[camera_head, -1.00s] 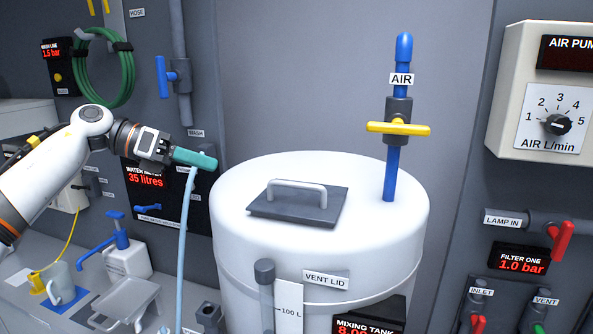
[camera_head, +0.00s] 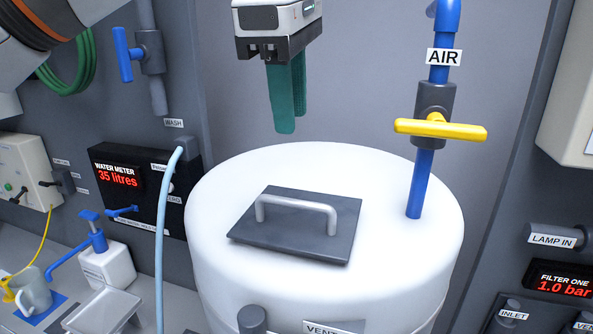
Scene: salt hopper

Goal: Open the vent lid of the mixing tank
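The mixing tank (camera_head: 225,245) is a large white drum in the middle of the head view. Its vent lid (camera_head: 280,238) is a flat dark grey plate lying flat on the tank's top. A light grey bar handle (camera_head: 297,204) arches over the plate. My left gripper (camera_head: 288,130) hangs above and behind the lid in the picture, its green fingers pointing down, clear of the handle. The fingers overlap from this angle, so their gap is hidden. Nothing shows held in them. My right gripper is not in view.
A blue air pipe (camera_head: 420,185) with a yellow valve handle (camera_head: 440,129) rises from the tank's right side. A light blue hose (camera_head: 164,240) runs down left of the tank. A blue-handled wash valve (camera_head: 123,55) is at upper left. The space around the lid handle is clear.

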